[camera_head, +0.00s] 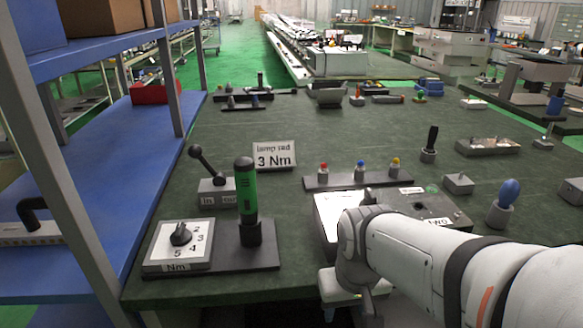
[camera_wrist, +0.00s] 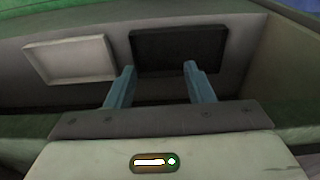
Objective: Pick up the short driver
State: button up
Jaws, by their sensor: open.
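No tool is labelled as the short driver, and I cannot tell which one it is. A green-handled driver (camera_head: 246,190) stands upright in a black holder at the table's front left. A blue-knobbed tool (camera_head: 509,191) stands in a grey socket at right. A short black-handled tool (camera_head: 431,140) stands in a small round base behind it. My gripper (camera_wrist: 160,69) is open and empty in the wrist view, its two blue-grey fingers apart. In the head view it is low at the table's front edge, partly hidden by my arm.
A dial box (camera_head: 180,244) sits at front left beside a lever box (camera_head: 217,193). A "3 Nm" sign (camera_head: 274,155) stands behind. A rack with coloured knobs (camera_head: 360,179) is mid-table. The wrist view shows a pale tray (camera_wrist: 70,60) and a dark rectangular panel (camera_wrist: 175,48).

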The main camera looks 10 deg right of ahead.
aim_at(509, 192)
jog(key=z, duration=0.1)
jog(key=k, duration=0.5)
jog(key=u, duration=1.9)
jog(key=k, duration=1.35)
jog(key=z, duration=2.25)
jog(key=i, duration=1)
jog(key=z, duration=0.1)
